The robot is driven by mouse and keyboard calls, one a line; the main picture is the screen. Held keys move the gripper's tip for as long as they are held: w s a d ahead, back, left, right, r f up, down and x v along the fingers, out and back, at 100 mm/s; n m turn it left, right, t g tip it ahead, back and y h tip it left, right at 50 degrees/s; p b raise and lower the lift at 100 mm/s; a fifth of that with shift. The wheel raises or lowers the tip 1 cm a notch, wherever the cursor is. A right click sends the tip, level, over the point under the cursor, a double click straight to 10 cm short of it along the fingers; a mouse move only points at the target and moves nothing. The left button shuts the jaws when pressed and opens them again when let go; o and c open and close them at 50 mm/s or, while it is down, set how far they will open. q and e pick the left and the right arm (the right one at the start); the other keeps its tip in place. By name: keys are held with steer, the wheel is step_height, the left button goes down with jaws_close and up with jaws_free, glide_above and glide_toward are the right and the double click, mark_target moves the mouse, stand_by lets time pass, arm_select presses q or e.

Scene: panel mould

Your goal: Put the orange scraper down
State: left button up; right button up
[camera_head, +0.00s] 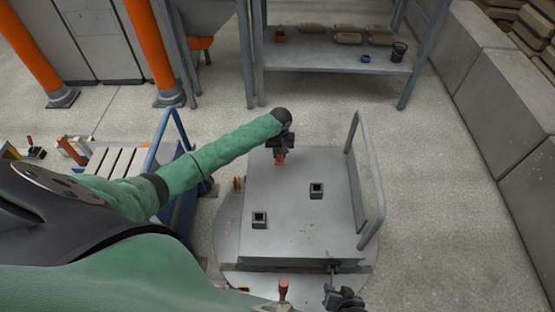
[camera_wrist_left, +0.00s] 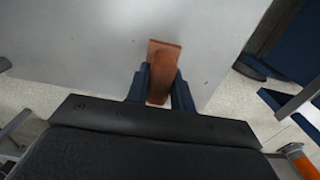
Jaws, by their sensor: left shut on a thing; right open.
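The orange scraper (camera_head: 280,159) is held between the fingers of my left gripper (camera_head: 281,150), over the far left part of the grey metal panel (camera_head: 300,225). In the left wrist view the orange scraper (camera_wrist_left: 164,52) sticks out beyond the two dark fingers of the left gripper (camera_wrist_left: 161,82), with the flat grey panel (camera_wrist_left: 90,45) behind it. I cannot tell whether the scraper touches the panel. My right gripper (camera_head: 345,299) is at the bottom of the head view, by the panel's near edge, and is open.
Two small dark square blocks stand on the panel, one near left (camera_head: 260,220) and one further right (camera_head: 316,190). A grey rail (camera_head: 369,185) rises at the right edge. A red-handled tool (camera_head: 283,290) is at the near edge. A shelf (camera_head: 330,55) stands behind.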

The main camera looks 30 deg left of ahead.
arm_select(q)
steer(key=shift+a+f, duration=0.3)
steer(key=shift+a, duration=0.2)
steer(key=shift+s+f, duration=0.1)
steer(key=shift+f, duration=1.9)
steer(key=o, duration=1)
steer(key=shift+f, duration=0.1)
steer(key=shift+c, duration=0.2)
